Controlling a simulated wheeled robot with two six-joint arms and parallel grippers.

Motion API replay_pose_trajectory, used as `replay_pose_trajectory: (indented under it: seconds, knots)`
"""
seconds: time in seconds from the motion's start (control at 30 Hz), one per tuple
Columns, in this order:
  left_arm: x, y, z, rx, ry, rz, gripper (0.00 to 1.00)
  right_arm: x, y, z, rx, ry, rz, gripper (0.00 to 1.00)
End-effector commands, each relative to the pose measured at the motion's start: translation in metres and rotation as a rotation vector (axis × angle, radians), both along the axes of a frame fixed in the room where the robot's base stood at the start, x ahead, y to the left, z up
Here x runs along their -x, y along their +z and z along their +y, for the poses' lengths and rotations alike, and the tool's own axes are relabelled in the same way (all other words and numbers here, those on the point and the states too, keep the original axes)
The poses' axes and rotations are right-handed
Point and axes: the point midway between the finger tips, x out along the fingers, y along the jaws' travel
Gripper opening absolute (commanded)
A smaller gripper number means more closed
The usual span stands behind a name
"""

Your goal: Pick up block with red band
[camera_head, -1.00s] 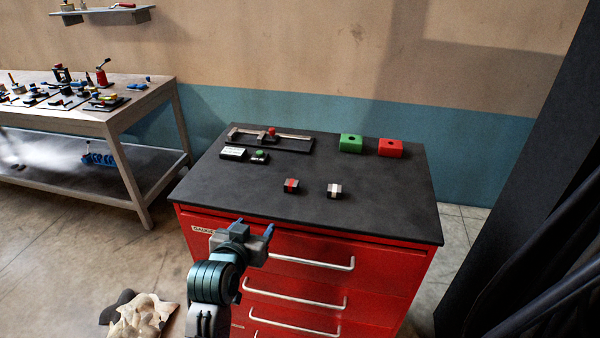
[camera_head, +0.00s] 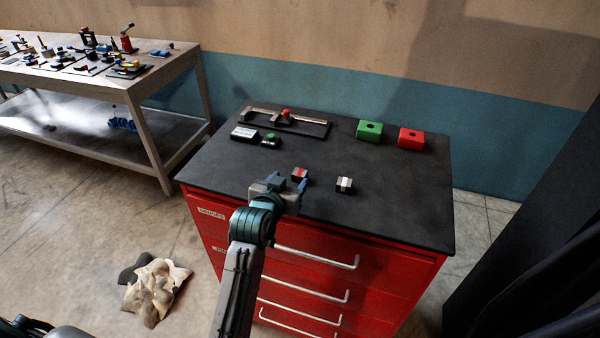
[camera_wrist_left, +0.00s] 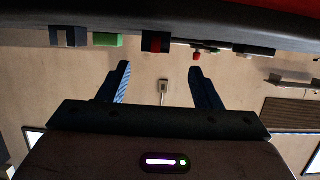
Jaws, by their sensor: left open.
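The block with the red band (camera_head: 300,173) is a small dark and grey block with a red stripe, standing on the black top of the red drawer cabinet. In the left wrist view the red-banded block (camera_wrist_left: 155,42) shows at the picture's top, across from the gap between the fingers. My left gripper (camera_head: 291,183) is open and empty over the cabinet's front edge, close in front of this block. Its fingers (camera_wrist_left: 159,72) are apart with nothing between them. A similar block with a white band (camera_head: 344,185) stands to the right. My right gripper is not in view.
A green block (camera_head: 369,130) and a red block (camera_head: 411,138) with holes stand at the back right. A caliper-like tool on a dark board (camera_head: 310,128) and a white label block (camera_head: 243,133) are at the back left. The cabinet top (camera_head: 400,205) is clear at right.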

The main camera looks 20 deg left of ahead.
Motion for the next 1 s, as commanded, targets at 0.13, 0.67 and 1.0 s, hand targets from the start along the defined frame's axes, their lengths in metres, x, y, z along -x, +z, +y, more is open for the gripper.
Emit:
replay_pose_trajectory:
  seconds: [0.13,0.67,1.0]
  knots:
    - [-0.014,-0.003,-0.004,0.000,-0.001,0.004,0.58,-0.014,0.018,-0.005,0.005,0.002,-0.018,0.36]
    - [-0.046,-0.019,-0.008,0.000,0.000,0.000,0.58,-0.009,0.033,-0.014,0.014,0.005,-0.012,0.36]
    - [-0.046,-0.019,-0.008,0.000,0.000,0.001,0.03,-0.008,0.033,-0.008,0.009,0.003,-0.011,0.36]
